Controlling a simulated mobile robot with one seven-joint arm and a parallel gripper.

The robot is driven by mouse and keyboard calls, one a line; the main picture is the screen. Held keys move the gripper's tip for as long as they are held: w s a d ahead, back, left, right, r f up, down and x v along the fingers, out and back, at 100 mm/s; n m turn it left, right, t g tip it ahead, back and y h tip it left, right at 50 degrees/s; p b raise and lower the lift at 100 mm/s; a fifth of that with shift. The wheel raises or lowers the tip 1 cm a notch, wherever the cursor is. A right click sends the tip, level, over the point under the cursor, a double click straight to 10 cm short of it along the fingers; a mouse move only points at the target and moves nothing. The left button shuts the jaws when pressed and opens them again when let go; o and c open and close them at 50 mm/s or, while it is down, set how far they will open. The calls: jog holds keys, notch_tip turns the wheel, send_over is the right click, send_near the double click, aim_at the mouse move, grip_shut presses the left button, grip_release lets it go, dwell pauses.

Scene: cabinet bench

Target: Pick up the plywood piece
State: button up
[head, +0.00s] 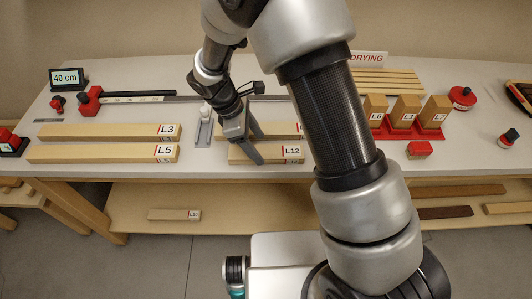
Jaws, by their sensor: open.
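No piece is marked as plywood, and I cannot tell by look which one it is. My gripper (260,150) is open and points down at the bench's front edge. Its fingers are at the left part of the light wooden piece labelled L12 (273,153); I cannot tell whether they touch it. Another labelled piece (285,130) lies just behind, partly hidden by my gripper and arm. Pale wooden pieces L3 (100,131) and L5 (95,153) lie to the left. A short labelled piece (172,214) lies on the lower shelf.
A red holder (398,134) with upright labelled blocks stands right of my arm. Thin strips (390,82) lie by a DRYING sign (369,58). A ruler (135,99) and a 40 cm display (67,78) are at the back left. Dark boards (445,212) lie on the lower shelf.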

aim_at(263, 151)
jog(key=x, duration=0.3)
jog(key=shift+d+f, duration=0.15)
jog(key=shift+c, duration=0.5)
jog(key=c, duration=1.2)
